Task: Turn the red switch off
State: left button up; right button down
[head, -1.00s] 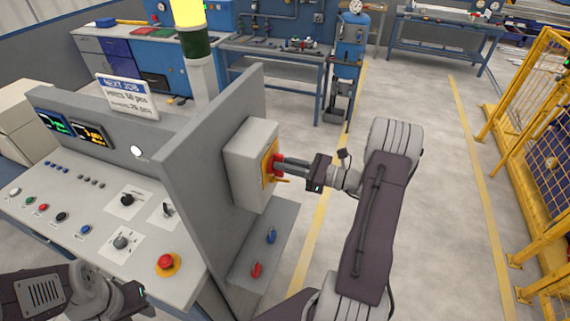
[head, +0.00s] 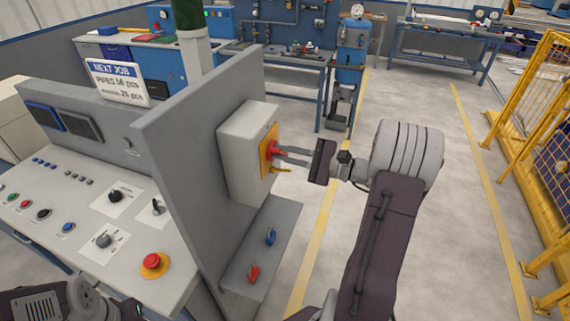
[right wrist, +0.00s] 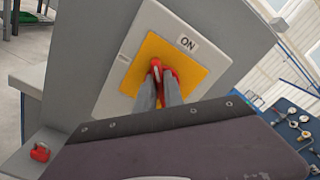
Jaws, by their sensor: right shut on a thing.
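The red switch (head: 274,149) sits on a yellow plate (right wrist: 140,56) on the side of a grey box (head: 235,150). My right gripper (head: 279,154) is shut on the switch handle. In the right wrist view, the two fingers reach the red handle (right wrist: 156,68), which is partly hidden by them.
A console (head: 70,215) with several buttons and a red emergency knob (head: 154,265) stands left of the grey panel. Its two screens (head: 62,121) are dark. Floor to the right is clear up to a yellow fence (head: 545,130).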

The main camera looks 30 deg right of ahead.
jog(key=shift+s+a+f+n+b, duration=0.1)
jog(key=shift+f+n+b, duration=0.1)
jog(key=shift+n+b, duration=1.75)
jog(key=shift+w+f+n+b, duration=0.15)
jog(key=shift+n+b, duration=0.9)
jog(key=shift+b, duration=1.75)
jog(key=shift+s+a+f+n+b, duration=0.1)
jog(key=shift+s+f+n+b, duration=0.1)
jog(key=shift+n+b, duration=1.75)
jog(key=shift+m+b, duration=0.4)
jog(key=shift+m, duration=0.05)
jog(key=c, duration=1.5)
grip_release()
jog(key=shift+o, duration=0.2)
jog(key=v, duration=0.9)
jog(key=shift+d, duration=0.1)
